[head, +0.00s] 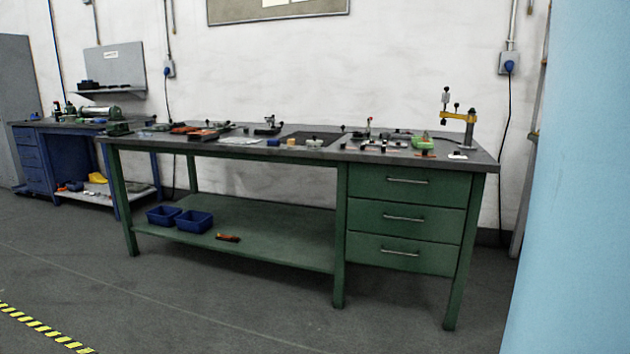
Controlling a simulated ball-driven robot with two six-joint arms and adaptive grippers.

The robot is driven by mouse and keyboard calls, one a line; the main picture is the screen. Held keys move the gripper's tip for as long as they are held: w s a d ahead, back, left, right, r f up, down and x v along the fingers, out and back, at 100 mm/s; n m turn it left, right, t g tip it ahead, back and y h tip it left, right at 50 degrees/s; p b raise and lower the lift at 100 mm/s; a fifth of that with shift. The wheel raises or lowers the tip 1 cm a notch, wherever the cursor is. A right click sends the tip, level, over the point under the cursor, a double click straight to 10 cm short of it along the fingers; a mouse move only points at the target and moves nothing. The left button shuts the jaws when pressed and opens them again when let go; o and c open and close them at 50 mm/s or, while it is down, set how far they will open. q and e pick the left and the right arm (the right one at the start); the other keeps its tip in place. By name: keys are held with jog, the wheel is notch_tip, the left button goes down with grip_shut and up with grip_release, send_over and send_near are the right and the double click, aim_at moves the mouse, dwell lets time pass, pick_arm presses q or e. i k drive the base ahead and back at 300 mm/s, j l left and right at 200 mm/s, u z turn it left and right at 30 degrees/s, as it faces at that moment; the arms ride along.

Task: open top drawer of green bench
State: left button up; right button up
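The green bench (341,215) stands against the white wall in the middle of the head view, some distance away. It has several legs, a grey top and a low shelf. A stack of three green drawers with bar handles is at its right end. The top drawer (440,188) is shut, flush with the front, and its handle (407,180) is in plain sight. The middle drawer (440,220) and bottom drawer (436,255) are also shut. Neither of my grippers is in view.
Tools and small parts lie on the bench top. Two blue bins (195,222) sit on its low shelf. A blue bench (88,190) stands at the far left. A pale blue surface (575,180) fills the right edge. The grey floor (220,295) before the bench is clear.

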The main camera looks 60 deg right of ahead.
aim_at(423, 186)
jog(key=z, duration=2.4)
